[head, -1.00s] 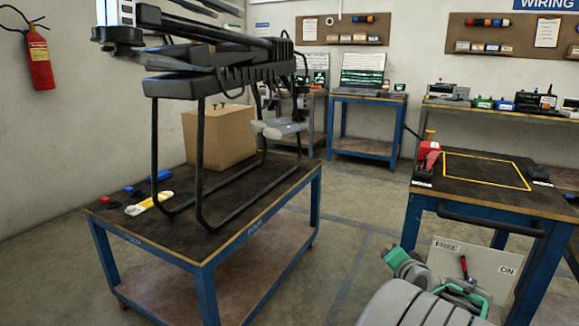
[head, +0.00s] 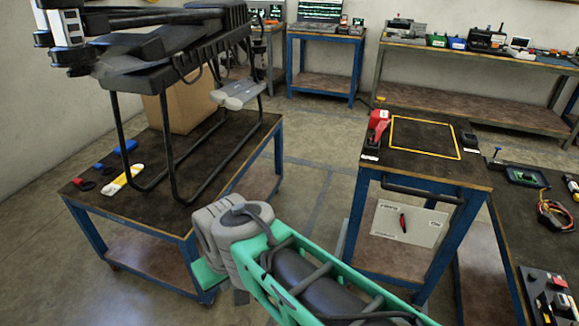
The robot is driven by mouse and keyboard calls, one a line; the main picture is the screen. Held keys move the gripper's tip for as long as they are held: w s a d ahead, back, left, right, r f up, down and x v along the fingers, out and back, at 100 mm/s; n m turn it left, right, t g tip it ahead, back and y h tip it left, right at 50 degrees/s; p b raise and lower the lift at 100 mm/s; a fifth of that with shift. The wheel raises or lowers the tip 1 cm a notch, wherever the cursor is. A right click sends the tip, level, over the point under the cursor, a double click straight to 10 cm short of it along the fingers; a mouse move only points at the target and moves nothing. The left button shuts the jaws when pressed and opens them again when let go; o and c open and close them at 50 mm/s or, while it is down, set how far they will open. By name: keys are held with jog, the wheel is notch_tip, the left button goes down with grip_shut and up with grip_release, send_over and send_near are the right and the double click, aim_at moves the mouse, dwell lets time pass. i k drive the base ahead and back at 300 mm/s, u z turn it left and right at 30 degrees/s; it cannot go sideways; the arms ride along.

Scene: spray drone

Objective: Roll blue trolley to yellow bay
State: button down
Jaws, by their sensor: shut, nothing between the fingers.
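A blue-framed trolley (head: 364,215) with a dark top stands right of centre, with a black push handle (head: 408,190) on its near side. A pale panel (head: 425,232) below the handle bears small labels and a red-and-black lever (head: 403,222). The labels are too small to read surely now, so I cannot tell the lever's setting. A yellow outlined rectangle (head: 392,133) marks the trolley's top. I see no yellow bay on the visible floor. My green and grey arm crosses the lower middle, in front of the trolley's lower left. My gripper's fingers are not visible.
A blue-framed table (head: 190,262) at left bears a dark drone (head: 160,60) and a cardboard box (head: 185,105). A dark workbench (head: 530,235) with tools stands close on the trolley's right. Benches line the back wall. Open floor (head: 318,150) lies between table and trolley.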

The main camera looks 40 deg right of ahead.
aim_at(437, 154)
jog(key=z, duration=3.75)
jog(key=i, duration=0.5)
jog(key=u, duration=2.95)
